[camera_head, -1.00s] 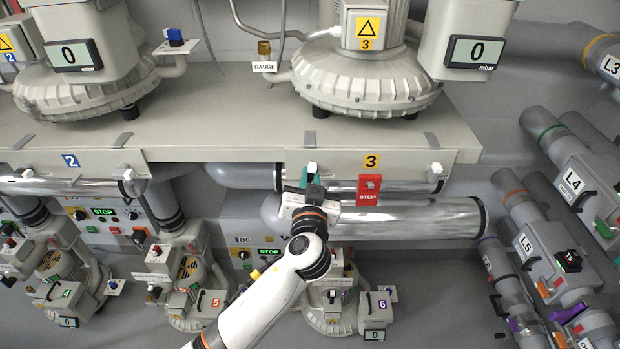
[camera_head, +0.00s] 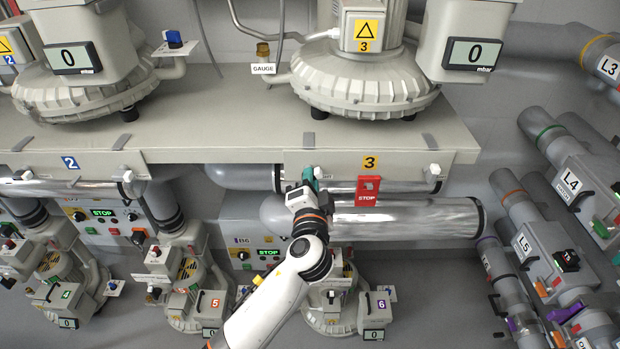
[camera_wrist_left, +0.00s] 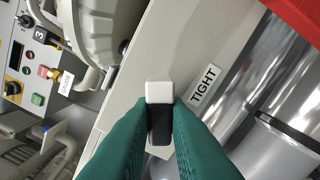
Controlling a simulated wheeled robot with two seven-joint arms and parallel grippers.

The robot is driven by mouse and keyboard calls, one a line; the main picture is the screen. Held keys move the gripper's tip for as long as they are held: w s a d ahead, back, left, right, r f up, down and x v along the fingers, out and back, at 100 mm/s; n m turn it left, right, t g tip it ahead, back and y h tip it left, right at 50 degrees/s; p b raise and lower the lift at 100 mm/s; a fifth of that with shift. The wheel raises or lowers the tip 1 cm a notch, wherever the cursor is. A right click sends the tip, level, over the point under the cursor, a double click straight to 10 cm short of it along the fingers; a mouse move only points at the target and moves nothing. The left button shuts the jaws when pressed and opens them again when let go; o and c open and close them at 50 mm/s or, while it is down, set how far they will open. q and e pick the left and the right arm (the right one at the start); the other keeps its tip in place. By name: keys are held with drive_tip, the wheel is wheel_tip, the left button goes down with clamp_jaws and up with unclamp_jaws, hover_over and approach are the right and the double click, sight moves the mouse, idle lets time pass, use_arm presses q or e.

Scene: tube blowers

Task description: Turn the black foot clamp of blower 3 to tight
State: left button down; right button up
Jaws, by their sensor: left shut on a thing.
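Blower 3 (camera_head: 365,85) stands on the shelf, with a yellow 3 plate on the shelf front below it. My left gripper (camera_head: 309,178) is at the shelf front under the blower's left side. Its green fingers are shut on the foot clamp, a black handle with a white end, which shows between them in the left wrist view (camera_wrist_left: 160,92). In the head view only the white end (camera_head: 317,172) shows clearly beside the fingers. A TIGHT label (camera_wrist_left: 203,88) lies just right of the handle in the wrist view. My right gripper is not in view.
A red STOP box (camera_head: 368,190) hangs close to the right of my left gripper. Another white-ended clamp (camera_head: 432,171) is farther right on the shelf front. Shiny pipes (camera_head: 410,217) run below the shelf.

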use_arm(q)
drive_tip(key=m+p, duration=0.1)
drive_tip(key=m, duration=0.4)
drive_tip(key=shift+m+p, duration=0.3)
drive_tip(key=shift+p, duration=0.05)
drive_tip(key=shift+f, duration=0.1)
drive_tip(key=c, duration=1.4)
unclamp_jaws()
drive_tip(key=shift+d, duration=0.1)
drive_tip(key=s+b, duration=0.3)
drive_tip(key=s, duration=0.9)
drive_tip(key=shift+f, duration=0.1)
